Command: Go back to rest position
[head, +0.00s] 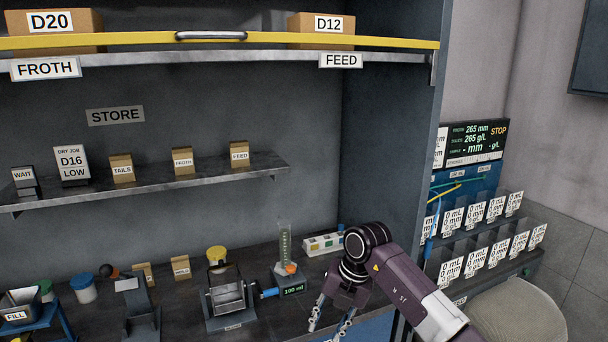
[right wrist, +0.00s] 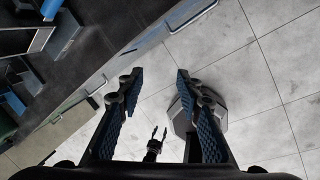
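My right gripper (head: 331,318) hangs at the front edge of the bench in the head view, fingers pointing down. In the right wrist view its two fingers (right wrist: 155,78) stand wide apart, with only pale floor between them and nothing held. The head view does not show my left gripper. A small dark two-pronged shape low in the right wrist view looks like my left gripper (right wrist: 158,134), its prongs apart and nothing visible between them.
The bench holds a tilting metal cell (head: 228,296), a measuring cylinder (head: 285,246) by a 100 ml display (head: 292,290), and a blue-lidded jar (head: 83,288). A rack of labelled holders (head: 492,232) stands right. A yellow rail (head: 130,41) crosses above.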

